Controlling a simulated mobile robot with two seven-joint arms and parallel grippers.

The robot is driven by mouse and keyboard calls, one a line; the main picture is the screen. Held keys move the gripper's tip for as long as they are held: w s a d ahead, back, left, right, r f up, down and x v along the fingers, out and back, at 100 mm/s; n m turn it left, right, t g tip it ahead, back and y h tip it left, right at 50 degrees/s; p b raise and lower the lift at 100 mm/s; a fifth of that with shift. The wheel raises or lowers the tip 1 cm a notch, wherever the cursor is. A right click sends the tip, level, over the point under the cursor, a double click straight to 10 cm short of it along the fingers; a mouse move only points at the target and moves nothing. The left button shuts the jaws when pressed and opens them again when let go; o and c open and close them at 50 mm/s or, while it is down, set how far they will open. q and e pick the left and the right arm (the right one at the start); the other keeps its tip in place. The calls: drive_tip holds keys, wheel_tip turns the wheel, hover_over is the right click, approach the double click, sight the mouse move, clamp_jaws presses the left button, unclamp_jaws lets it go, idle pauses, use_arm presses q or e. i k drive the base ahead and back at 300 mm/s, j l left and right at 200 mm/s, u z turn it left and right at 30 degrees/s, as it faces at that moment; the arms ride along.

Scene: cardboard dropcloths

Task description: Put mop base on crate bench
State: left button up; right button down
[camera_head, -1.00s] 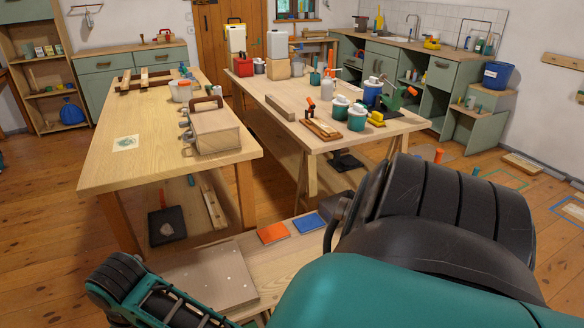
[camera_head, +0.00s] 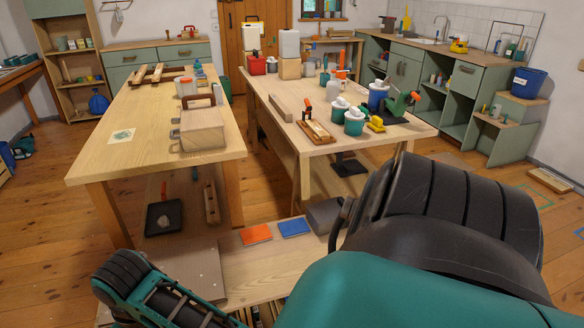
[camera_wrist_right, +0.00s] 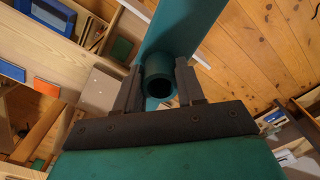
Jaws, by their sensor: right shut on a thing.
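The mop base (camera_wrist_right: 172,28) is a flat teal piece with a round open socket, seen in the right wrist view. My right gripper (camera_wrist_right: 159,88) is shut on it, with one dark finger on each side of the socket. In the head view my right arm hides that gripper and the mop base. The crate bench, which I take to be the low pale wooden bench (camera_head: 252,280), is at the bottom of the head view. An orange pad (camera_head: 256,234) and a blue pad (camera_head: 294,227) lie on it. My left arm shows at lower left; its fingertips are not visible.
A brown board (camera_head: 195,262) lies at the bench's left end and a grey block (camera_head: 324,214) at its far right. Behind stand a left table (camera_head: 150,110) and a right table (camera_head: 290,95) carrying jars and tools. Bare bench top lies before the pads.

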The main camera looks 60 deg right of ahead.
sight(294, 265)
drive_tip(key=k+l+u, duration=0.3)
drive_tip(key=k+l, duration=0.15)
drive_tip(key=k+l+u, duration=0.15)
drive_tip(key=l, duration=0.25)
drive_tip(key=k+l+u, duration=0.1)
drive_tip(key=l, duration=0.3)
drive_tip(key=k+l+u, duration=0.1)
drive_tip(key=l, duration=0.25)
drive_tip(key=k+l, duration=0.1)
drive_tip(key=l, duration=0.25)
drive_tip(key=k+l+u, duration=0.15)
drive_tip(key=l, duration=0.15)
drive_tip(key=i+l+u, duration=0.1)
drive_tip(key=l, duration=0.35)
